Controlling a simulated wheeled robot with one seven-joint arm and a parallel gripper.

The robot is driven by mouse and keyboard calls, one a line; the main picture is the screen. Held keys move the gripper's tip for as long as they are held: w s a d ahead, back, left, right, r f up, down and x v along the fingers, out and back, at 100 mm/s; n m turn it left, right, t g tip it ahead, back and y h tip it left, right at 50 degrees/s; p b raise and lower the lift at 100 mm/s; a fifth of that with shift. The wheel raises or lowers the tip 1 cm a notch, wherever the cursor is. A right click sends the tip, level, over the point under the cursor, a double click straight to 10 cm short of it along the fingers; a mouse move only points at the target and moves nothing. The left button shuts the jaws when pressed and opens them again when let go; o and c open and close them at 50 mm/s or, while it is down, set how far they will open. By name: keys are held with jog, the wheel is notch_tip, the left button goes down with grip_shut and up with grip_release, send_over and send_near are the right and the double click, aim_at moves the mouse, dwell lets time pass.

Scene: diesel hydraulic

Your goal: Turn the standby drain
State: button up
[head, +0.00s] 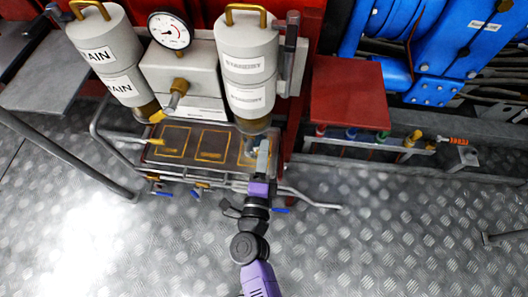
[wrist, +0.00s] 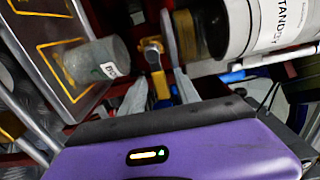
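The standby canister (head: 248,65) is a pale upright cylinder with a STANDBY label, and its lower part shows large in the wrist view (wrist: 262,25). Under it, a drain fitting with a yellow-brass handle (wrist: 153,60) shows in the wrist view. My gripper (head: 262,155) is just below this canister in the head view. In the wrist view its two grey fingers (wrist: 158,85) stand apart, with the yellow part between or just beyond them. I cannot tell whether they touch it. In the head view the arm hides most of the drain.
A tray with yellow outlines (head: 212,143) and a railing lie below. A grey cup (wrist: 97,63) is close to my left finger. Red box (head: 349,92) at right; open floor in front.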

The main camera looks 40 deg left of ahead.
jog(key=shift+d, duration=0.1)
jog(key=p+v, duration=0.1)
jog(key=v, duration=0.6)
jog(key=shift+s, duration=0.35)
jog(key=shift+d, duration=0.1)
notch_tip(320, 180, up, 5)
jog(key=n+y, duration=0.2)
jog(key=n, duration=0.2)
jog(key=s+d+r+n+t+h, duration=0.1)
jog(key=s+d+r+n, duration=0.15)
jog(key=d, duration=0.55)
jog(key=s+d+r+n+h, duration=0.1)
jog(key=d+r+n+h, duration=0.15)
jog(key=d, duration=0.45)
jog(key=s+d+r+n+h, duration=0.1)
jog(key=s+d+r+h, duration=0.2)
jog(key=d, duration=0.5)
jog(key=s+d+r+n+g+h, duration=0.1)
jog(key=s+d+h, duration=0.1)
jog(key=s+d, duration=0.45)
jog(key=s+d+r+n+h, duration=0.1)
jog(key=s+d+r+h, duration=0.2)
jog(key=d, duration=0.6)
notch_tip(320, 180, up, 27)
jog(key=p, duration=2.8)
jog(key=shift+s+a+p, duration=0.2)
jog(key=shift+a+p, duration=0.1)
